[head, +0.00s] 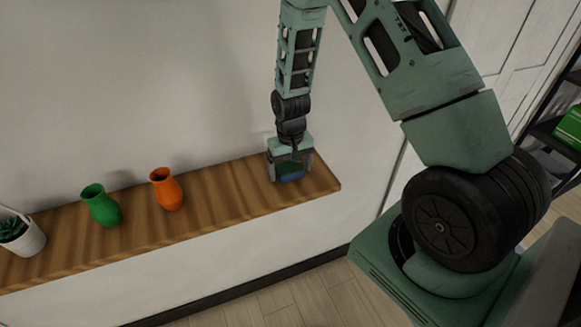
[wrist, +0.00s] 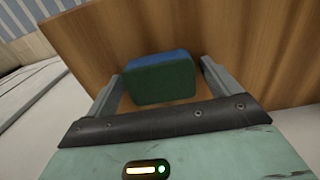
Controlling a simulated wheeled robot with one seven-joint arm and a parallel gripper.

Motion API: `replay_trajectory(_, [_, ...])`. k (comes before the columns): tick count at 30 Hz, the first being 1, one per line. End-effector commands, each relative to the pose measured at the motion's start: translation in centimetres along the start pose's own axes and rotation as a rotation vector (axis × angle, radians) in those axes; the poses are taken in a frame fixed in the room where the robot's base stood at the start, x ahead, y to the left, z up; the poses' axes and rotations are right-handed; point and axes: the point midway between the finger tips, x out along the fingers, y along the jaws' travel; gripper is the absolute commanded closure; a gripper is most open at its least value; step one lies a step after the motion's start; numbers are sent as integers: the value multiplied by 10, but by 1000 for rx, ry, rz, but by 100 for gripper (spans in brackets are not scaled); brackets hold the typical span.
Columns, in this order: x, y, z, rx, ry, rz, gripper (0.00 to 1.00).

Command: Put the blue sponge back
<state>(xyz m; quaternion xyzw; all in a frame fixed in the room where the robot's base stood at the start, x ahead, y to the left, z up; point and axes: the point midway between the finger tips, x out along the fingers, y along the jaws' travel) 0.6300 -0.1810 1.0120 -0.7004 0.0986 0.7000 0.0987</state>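The blue sponge (head: 292,178) is on the wooden shelf near its right end, with a blue face and a dark green face. In the wrist view the sponge (wrist: 162,82) sits between the two fingers of my gripper (wrist: 161,78). Narrow gaps show between the sponge and the fingers, so my gripper looks open around it, not clamped. In the head view my gripper (head: 291,172) points down over the shelf and hides part of the sponge.
The wooden shelf (head: 225,193) runs along the wall. An orange vase (head: 167,190), a green vase (head: 102,206) and a potted plant (head: 20,235) stand to the left. Bare shelf lies between the orange vase and my gripper. A dark rack (head: 556,135) stands at far right.

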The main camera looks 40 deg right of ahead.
Motion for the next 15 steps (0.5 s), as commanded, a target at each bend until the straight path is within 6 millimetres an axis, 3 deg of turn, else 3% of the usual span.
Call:
replay_trajectory(10, [-6, 0, -1, 0, 2, 0, 11])
replay_trajectory(15, [-25, 0, -1, -1, 5, -1, 11])
